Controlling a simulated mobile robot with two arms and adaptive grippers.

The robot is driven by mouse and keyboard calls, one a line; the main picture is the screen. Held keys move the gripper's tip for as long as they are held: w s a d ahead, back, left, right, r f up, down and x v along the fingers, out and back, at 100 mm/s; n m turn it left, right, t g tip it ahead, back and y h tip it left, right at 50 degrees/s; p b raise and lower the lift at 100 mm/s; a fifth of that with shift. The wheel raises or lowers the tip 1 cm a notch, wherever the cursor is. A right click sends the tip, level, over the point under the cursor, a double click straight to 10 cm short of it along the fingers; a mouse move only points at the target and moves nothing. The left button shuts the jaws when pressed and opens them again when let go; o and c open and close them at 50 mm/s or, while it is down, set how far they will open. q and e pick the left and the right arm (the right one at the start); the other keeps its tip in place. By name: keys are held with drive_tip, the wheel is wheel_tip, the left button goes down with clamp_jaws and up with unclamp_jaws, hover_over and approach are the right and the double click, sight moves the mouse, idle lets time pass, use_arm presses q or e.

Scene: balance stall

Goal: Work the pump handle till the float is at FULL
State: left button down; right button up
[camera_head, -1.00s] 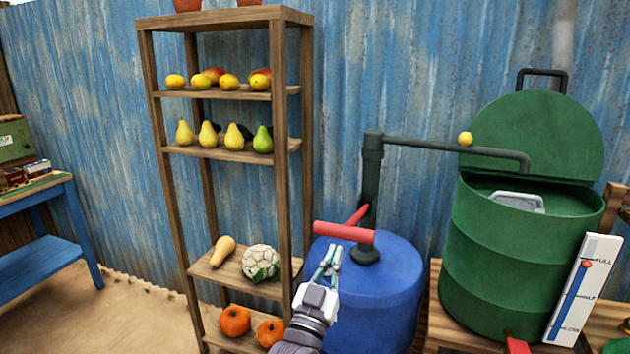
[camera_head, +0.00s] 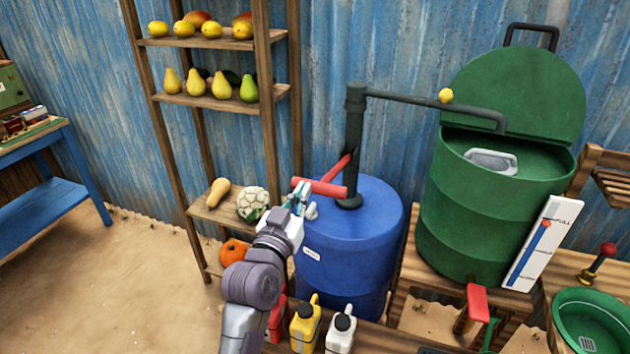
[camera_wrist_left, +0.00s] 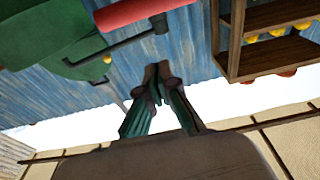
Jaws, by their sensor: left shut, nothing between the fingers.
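The pump's handle is a red crossbar (camera_head: 320,188) on a red lever (camera_head: 341,167), joined to the dark pump post (camera_head: 354,140) on the blue drum (camera_head: 350,235). My left gripper (camera_head: 300,195) is shut and empty close by the crossbar's left end; whether it touches the bar is unclear. In the left wrist view its fingertips (camera_wrist_left: 157,85) are together, apart from the red bar (camera_wrist_left: 145,12) in the picture. The white gauge (camera_head: 540,250) leans by the green tank (camera_head: 480,215). Its red float (camera_head: 547,224) is at or just below the FULL mark. My right gripper is not in view.
A wooden shelf (camera_head: 268,90) with fruit and vegetables stands left of the drum. Yellow (camera_head: 305,328) and white (camera_head: 340,332) jugs stand in front of it. A green basin (camera_head: 592,325) and a red-knobbed lever (camera_head: 607,250) are at right.

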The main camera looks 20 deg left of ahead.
use_arm(q)
drive_tip(key=r+p, duration=0.2)
drive_tip(key=p, duration=0.1)
hover_over(316, 183)
drive_tip(key=shift+s+d+f, duration=0.2)
drive_tip(key=shift+s, duration=0.2)
wheel_tip(316, 183, down, 3)
drive_tip(key=shift+s+r, duration=0.1)
drive_tip(key=shift+s+f+p, duration=0.3)
drive_tip(key=shift+s+f, duration=0.05)
drive_tip(key=shift+f, duration=0.3)
drive_tip(key=shift+w+f, duration=0.1)
